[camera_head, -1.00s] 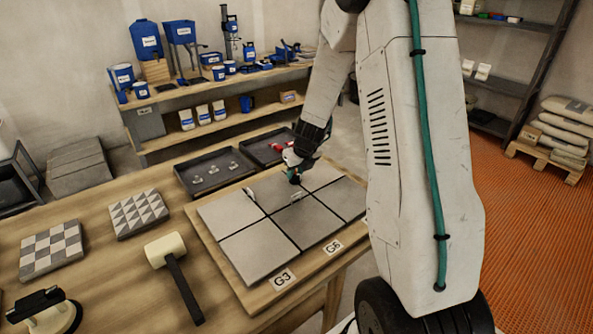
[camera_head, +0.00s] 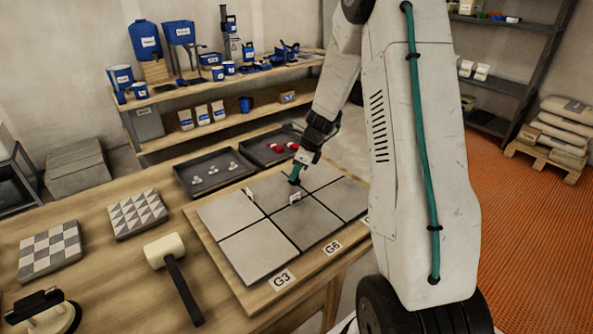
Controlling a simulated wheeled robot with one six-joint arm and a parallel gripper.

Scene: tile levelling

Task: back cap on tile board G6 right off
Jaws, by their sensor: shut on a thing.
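The tile board (camera_head: 208,233) carries grey tiles in a grid with dark joints. The G6 label (camera_head: 332,246) is on its front edge at the right, with a G3 label (camera_head: 282,279) to its left. My gripper (camera_head: 294,179) points down at the back part of the middle joint, its teal and black fingers low at the tiles. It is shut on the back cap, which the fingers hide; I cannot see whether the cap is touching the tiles. A small white clip (camera_head: 295,198) stands in front of the gripper, and another white clip (camera_head: 249,194) stands to the left.
Behind the board, a dark tray (camera_head: 222,190) holds several pale pieces and a second dark tray (camera_head: 262,160) holds red pieces. A mallet (camera_head: 167,252) and patterned tiles (camera_head: 138,213) lie on the table at left. Bare table lies between them and the board.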

